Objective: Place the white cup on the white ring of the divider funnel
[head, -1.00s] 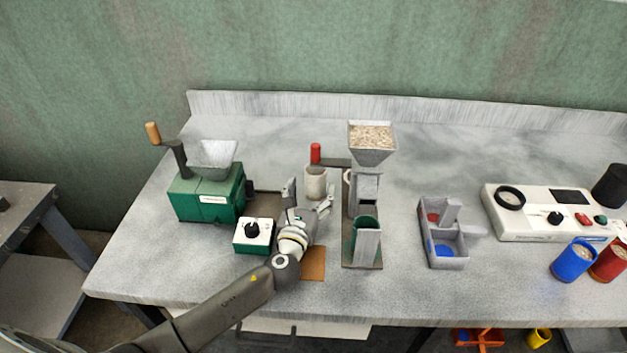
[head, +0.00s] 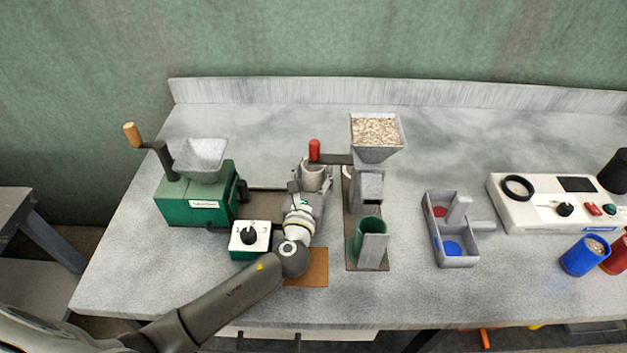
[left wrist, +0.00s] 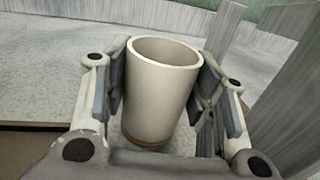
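The white cup (head: 314,176) stands upright left of the grain hopper's column. In the left wrist view the cup (left wrist: 163,90) sits between the two finger pads, with narrow gaps seeming to remain at its sides. My left gripper (head: 313,179) is open around the cup, reaching it from the front. A grey hopper of grain (head: 377,150) stands on a column just right of the cup. A pale curved edge (head: 346,180) shows beside that column, mostly hidden; I cannot tell whether it is the white ring. My right gripper is not in view.
A green mill (head: 195,200) with a crank and a control box (head: 249,239) stand left of my arm. A red-ended lever (head: 314,150) is behind the cup. A green holder (head: 368,245) stands right of my gripper. A grey divided tray (head: 450,230) lies farther right.

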